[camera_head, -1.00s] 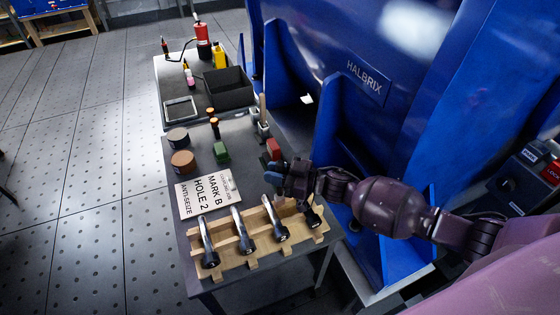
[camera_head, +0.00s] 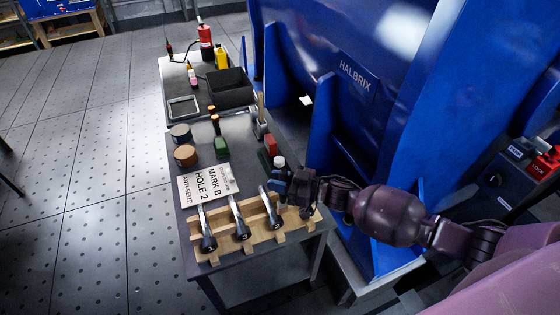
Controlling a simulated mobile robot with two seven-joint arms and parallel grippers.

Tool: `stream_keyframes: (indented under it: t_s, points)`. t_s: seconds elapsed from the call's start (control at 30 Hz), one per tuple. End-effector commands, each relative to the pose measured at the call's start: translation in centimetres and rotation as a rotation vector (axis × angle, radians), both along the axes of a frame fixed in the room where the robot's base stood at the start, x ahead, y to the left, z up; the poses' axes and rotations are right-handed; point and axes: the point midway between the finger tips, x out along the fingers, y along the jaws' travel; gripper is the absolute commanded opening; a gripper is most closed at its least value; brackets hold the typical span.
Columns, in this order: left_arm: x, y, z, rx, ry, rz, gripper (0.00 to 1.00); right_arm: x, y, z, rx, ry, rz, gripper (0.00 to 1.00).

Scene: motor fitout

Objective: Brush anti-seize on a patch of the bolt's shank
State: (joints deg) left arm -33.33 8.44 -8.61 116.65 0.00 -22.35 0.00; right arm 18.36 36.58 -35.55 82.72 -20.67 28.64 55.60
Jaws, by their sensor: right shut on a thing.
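Slanted bolts (camera_head: 238,219) with dark heads and bright shanks rest in a wooden rack (camera_head: 258,246) at the table's front edge. My right gripper (camera_head: 274,183) is above the right part of the rack, by the upper end of the third bolt (camera_head: 269,207). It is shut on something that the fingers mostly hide. A brush-like wooden handle (camera_head: 261,106) stands upright in a grey holder. My left gripper is out of view.
A card reading "MARK B HOLE 2 ANTI-SEIZE" (camera_head: 207,184) lies left of the hand. Two round tins (camera_head: 185,155), a green block (camera_head: 221,147) and a red block (camera_head: 270,145) stand behind. A black bin (camera_head: 229,88) is farther back. The blue HALBRIX machine (camera_head: 345,140) borders the right.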

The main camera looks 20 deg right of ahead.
Motion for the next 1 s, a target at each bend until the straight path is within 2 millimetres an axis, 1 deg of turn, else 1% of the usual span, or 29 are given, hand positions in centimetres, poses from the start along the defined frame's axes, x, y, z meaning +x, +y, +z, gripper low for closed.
stream_keyframes:
  t_s: [0.03,0.1,0.27,0.67,0.8,1.0]
  points:
    - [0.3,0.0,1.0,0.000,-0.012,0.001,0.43,0.2,-0.1,2.4,0.001,-0.013,0.003,0.00]
    - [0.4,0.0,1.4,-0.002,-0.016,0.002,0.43,0.1,-0.2,4.0,0.000,-0.014,0.001,0.00]
    - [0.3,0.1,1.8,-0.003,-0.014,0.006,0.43,0.3,-0.4,5.2,0.003,-0.008,-0.004,0.00]
    - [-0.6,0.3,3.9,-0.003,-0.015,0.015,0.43,0.6,-0.9,8.6,0.002,-0.008,-0.013,0.00]
    - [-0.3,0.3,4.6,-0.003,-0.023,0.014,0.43,0.6,-0.9,8.9,0.003,-0.005,-0.014,0.00]
    - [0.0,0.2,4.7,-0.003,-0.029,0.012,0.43,0.6,-0.9,8.7,0.003,-0.003,-0.014,0.00]
